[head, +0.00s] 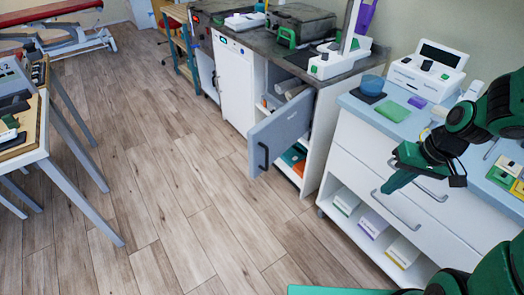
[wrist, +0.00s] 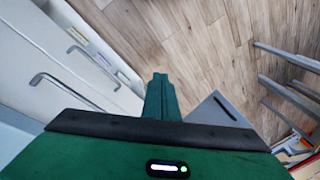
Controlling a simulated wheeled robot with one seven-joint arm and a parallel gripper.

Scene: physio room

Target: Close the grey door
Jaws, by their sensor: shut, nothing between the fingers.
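The grey door (head: 279,132) stands open on the cabinet (head: 330,105) under the dark counter, swung out toward the floor. It has a dark handle (head: 263,156) on its outer face. Shelves with items show behind it. My gripper (head: 393,186) is shut and empty, in front of the white drawers to the right of the door, apart from it. In the wrist view my gripper's closed fingers (wrist: 160,95) point out over the floor. A grey panel, seemingly the door (wrist: 220,110), shows just right of them, partly hidden by my gripper's body.
White drawers (head: 375,160) with bar handles and a low open shelf with boxes stand beside my arm. A grey-legged table (head: 65,130) stands at the left. The wooden floor (head: 165,190) between is clear. A white door (head: 232,85) farther along is shut.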

